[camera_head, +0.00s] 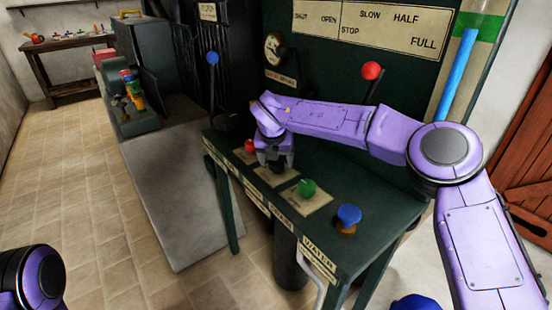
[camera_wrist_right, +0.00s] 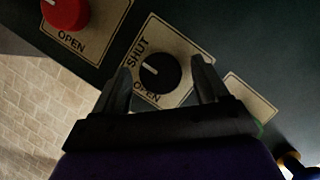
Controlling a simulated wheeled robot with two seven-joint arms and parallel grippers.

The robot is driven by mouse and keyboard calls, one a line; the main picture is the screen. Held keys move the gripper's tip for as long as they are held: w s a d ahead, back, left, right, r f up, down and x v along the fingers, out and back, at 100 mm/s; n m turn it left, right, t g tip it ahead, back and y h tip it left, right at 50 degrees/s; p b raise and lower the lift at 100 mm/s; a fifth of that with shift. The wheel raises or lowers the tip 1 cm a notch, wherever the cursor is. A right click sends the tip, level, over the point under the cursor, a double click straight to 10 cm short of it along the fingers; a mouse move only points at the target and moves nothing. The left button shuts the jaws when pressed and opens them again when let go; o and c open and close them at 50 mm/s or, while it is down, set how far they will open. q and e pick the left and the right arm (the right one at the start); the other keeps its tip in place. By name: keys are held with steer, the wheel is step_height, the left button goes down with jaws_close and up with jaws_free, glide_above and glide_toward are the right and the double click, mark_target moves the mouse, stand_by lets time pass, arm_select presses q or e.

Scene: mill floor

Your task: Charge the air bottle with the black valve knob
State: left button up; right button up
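The black valve knob (camera_wrist_right: 160,74) sits on a cream plate marked SHUT and OPEN in the right wrist view. Its white pointer line points left, toward the SHUT side. In the head view the knob (camera_head: 277,167) is mostly hidden under my right gripper (camera_head: 274,156). That gripper points down over the bench panel. In the wrist view its two fingers are apart, one on each side of the knob; I cannot tell whether they touch it. A round gauge (camera_head: 274,47) is on the green panel behind; its reading is too small to tell. My left gripper is out of view.
A red knob (camera_head: 250,146), a green knob (camera_head: 307,188) and a blue knob (camera_head: 349,216) share the green bench (camera_head: 377,225). A blue-topped lever (camera_head: 212,59) and a red-topped lever (camera_head: 371,72) stand behind. A sight tube (camera_head: 460,75) is at the right. The tiled floor at left is clear.

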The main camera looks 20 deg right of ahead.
steer(key=v, duration=1)
steer(key=shift+r, duration=0.3)
